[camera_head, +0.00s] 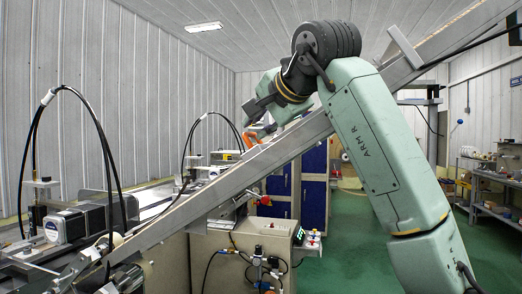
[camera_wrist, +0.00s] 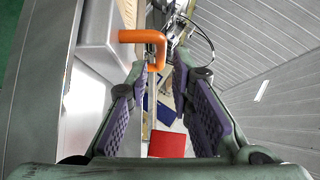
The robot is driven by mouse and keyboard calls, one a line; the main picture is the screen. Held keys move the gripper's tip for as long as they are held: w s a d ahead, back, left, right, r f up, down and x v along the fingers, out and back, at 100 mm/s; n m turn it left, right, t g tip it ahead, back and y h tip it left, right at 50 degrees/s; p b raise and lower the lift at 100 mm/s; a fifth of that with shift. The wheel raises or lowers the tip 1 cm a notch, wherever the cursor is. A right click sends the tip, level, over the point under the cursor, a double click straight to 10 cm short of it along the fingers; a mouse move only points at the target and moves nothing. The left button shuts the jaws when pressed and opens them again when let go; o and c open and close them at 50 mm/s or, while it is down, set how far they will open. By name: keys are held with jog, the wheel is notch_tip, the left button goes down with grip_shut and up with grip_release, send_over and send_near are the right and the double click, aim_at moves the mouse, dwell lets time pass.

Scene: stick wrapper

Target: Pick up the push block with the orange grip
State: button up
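The push block's orange grip (camera_wrist: 143,38) shows in the wrist view as a bent orange bar just beyond my fingertips, toward the left finger. Orange also shows in the head view (camera_head: 249,139), small, just behind the sloped metal beam. My gripper (camera_wrist: 160,74) is open, with its purple-padded fingers apart on either side of a gap. The gap is empty, and the grip appears ahead of the fingertips, not between them.
A machine with motors and black hoses (camera_head: 66,226) stands at left. A metal surface (camera_wrist: 93,45) runs close beside my left finger. A red patch (camera_wrist: 167,144) shows far below between the fingers.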

aim_at(250, 134)
jog(key=shift+p+x, duration=0.95)
jog(key=shift+x, duration=1.8)
jog(key=shift+s, duration=0.1)
jog(key=shift+c, duration=0.5)
grip_shut()
jog(key=shift+a, duration=0.1)
